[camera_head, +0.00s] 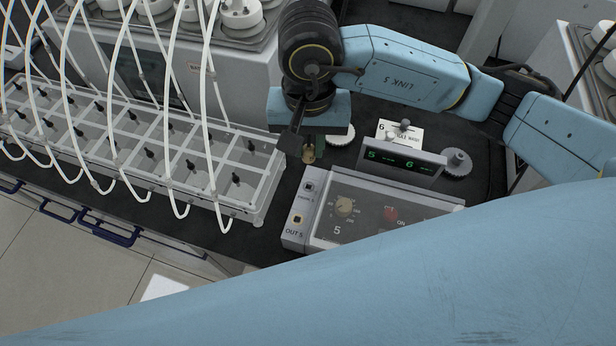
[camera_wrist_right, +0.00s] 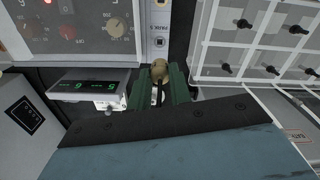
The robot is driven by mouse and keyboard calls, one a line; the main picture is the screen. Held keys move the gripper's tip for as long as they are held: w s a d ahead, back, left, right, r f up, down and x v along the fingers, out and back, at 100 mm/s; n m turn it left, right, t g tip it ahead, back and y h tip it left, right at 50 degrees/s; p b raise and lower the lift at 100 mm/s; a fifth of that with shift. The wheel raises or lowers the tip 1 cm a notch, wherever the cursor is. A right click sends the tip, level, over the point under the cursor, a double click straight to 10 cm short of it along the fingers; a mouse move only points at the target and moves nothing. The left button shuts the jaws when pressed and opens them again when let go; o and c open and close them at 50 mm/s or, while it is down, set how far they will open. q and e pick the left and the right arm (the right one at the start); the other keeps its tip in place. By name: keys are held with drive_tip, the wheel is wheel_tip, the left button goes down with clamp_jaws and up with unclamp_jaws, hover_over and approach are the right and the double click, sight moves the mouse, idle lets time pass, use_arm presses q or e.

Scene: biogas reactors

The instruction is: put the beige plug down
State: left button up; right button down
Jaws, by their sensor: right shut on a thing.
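The beige plug (camera_head: 308,155) is a small brownish-beige piece below my right gripper (camera_head: 309,143). The gripper points down over the dark bench top, between the tube rack and the control box. In the right wrist view the plug (camera_wrist_right: 159,70) sits between the green fingertips of my right gripper (camera_wrist_right: 160,82), which is shut on it. It is close to the panel with the PROBE and OUT 5 sockets. I cannot tell whether the plug touches the bench. My left gripper is not in view.
The rack (camera_head: 262,184) with black-tipped fittings and white tubes stands left. The control box (camera_head: 325,242) with knobs is in front. A blue link of mine covers the lower right.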

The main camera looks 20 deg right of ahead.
wheel_tip(320, 180, down, 9)
drive_tip(key=shift+r+p, duration=0.1)
drive_tip(key=shift+p, duration=0.2)
drive_tip(key=shift+f+b, duration=0.7)
drive_tip(key=shift+b, duration=0.15)
drive_tip(key=c, duration=1.3)
unclamp_jaws()
drive_tip(key=shift+r, duration=0.15)
